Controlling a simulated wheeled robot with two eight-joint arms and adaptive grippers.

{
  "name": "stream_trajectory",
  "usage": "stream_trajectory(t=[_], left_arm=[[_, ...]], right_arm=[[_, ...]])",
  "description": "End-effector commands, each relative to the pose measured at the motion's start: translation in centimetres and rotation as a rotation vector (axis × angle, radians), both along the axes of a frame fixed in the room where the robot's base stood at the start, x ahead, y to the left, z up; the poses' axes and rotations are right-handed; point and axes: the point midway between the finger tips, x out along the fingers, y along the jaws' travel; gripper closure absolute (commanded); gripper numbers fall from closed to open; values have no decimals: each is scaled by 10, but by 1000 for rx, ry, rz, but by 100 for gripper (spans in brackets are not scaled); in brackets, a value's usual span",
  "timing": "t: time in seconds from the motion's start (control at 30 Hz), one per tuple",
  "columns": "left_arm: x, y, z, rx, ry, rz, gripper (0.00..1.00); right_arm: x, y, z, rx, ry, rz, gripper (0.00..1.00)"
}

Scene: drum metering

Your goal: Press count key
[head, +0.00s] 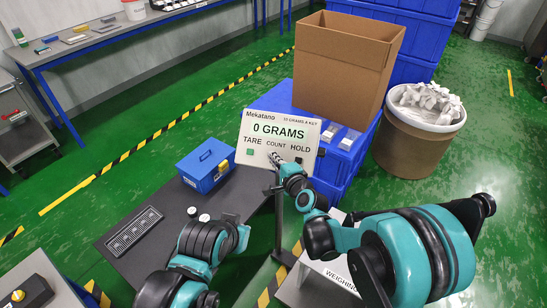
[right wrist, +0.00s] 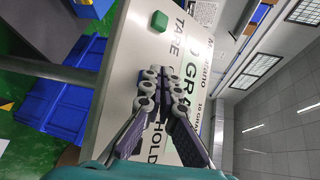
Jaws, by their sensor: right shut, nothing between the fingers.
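The white indicator panel (head: 283,127) reads 0 GRAMS, with TARE, COUNT and HOLD labels below. It also shows, turned sideways, in the right wrist view (right wrist: 130,65). The green TARE key (head: 250,152) shows clear in the head view and also in the right wrist view (right wrist: 159,21). The count key is hidden behind my right gripper (head: 274,158). That gripper is shut and empty, its fingertips (right wrist: 148,88) together close to the panel below the COUNT label. I cannot tell whether they touch. My left gripper (head: 230,218) is low over the dark table, its fingers unclear.
A blue box (head: 206,165) and a slotted tray (head: 134,230) are on the dark table (head: 172,205). A large carton (head: 345,58) on blue crates stands behind the panel. A brown drum (head: 415,150) with white contents is to the right.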

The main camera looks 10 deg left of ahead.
Motion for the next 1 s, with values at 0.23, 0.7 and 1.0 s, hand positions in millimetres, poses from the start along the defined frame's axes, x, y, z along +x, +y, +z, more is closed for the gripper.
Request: stream_trajectory(t=[0.23,0.7,1.0], left_arm=[[0,0,1,0,0,0,100],[0,0,-4,0,0,0,100],[0,0,-5,0,0,0,100]], right_arm=[[0,0,1,0,0,0,100],[3,0,-3,0,0,0,100],[5,0,-5,0,0,0,100]])
